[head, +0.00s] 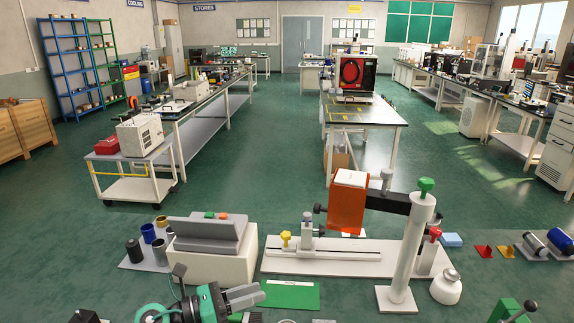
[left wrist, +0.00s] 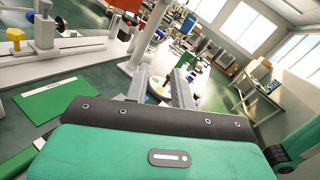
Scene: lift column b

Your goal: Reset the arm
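The lift column is a white upright post (head: 412,250) with a green knob (head: 426,186) on top and a red knob (head: 435,233) at its side. A dark horizontal arm (head: 388,201) reaches left from the post and ends at an orange block with a white top (head: 348,200). The block hangs above a white rail base (head: 330,262). My left gripper (head: 250,297) is low in front of the base, apart from the column. In the left wrist view its two fingers (left wrist: 160,90) stand apart with nothing between them. My right gripper is not seen.
A green mat (head: 290,296) lies before the base; it also shows in the left wrist view (left wrist: 55,103). A grey console (head: 208,236) stands left, beside several dark and coloured cylinders. Red and yellow pieces (head: 484,251) lie further right.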

